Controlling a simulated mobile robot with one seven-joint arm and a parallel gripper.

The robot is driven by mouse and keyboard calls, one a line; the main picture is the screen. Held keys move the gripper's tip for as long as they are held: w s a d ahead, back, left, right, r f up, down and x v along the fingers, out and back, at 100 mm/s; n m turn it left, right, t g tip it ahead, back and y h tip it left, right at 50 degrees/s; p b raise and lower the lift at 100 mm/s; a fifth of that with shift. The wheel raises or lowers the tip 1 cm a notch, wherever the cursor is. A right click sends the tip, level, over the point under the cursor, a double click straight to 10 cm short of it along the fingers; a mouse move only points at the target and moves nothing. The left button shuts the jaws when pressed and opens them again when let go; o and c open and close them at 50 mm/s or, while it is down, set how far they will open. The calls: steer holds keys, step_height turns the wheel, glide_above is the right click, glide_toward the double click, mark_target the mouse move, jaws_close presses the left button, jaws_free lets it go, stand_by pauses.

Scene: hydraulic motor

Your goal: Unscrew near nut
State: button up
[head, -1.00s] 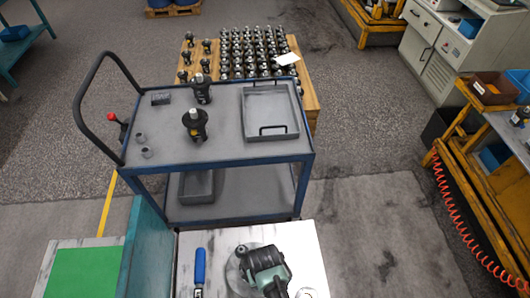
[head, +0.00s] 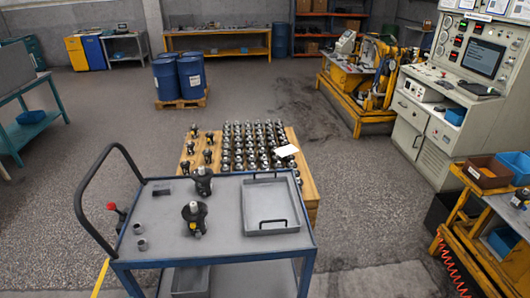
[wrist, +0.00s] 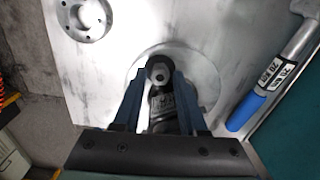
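In the wrist view, my gripper (wrist: 161,80) points at a dark part with a round, holed end (wrist: 159,72), over a round plate on a pale worktop. Its two blue-grey fingers stand apart, one on each side of this part, and look open; contact is not clear. No nut can be made out for certain there. In the head view, two dark motors stand upright on the cart, one at the back (head: 201,182) and one nearer (head: 194,217). My gripper is outside the head view.
The grey cart (head: 162,217) carries an empty-looking tray (head: 272,229) and small round pieces (head: 139,229). A blue-handled tool (wrist: 246,111) lies right of my gripper. A flanged disc (wrist: 84,18) lies at upper left. A pallet of parts (head: 307,185) stands behind the cart.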

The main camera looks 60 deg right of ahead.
jaws_close()
steer(key=n, duration=0.5)
steer(key=shift+n, duration=0.4)
steer(key=n, duration=0.4)
steer(key=shift+r+p, duration=0.1)
steer(key=shift+p, duration=0.2)
steer(key=shift+o, duration=0.4)
jaws_free()
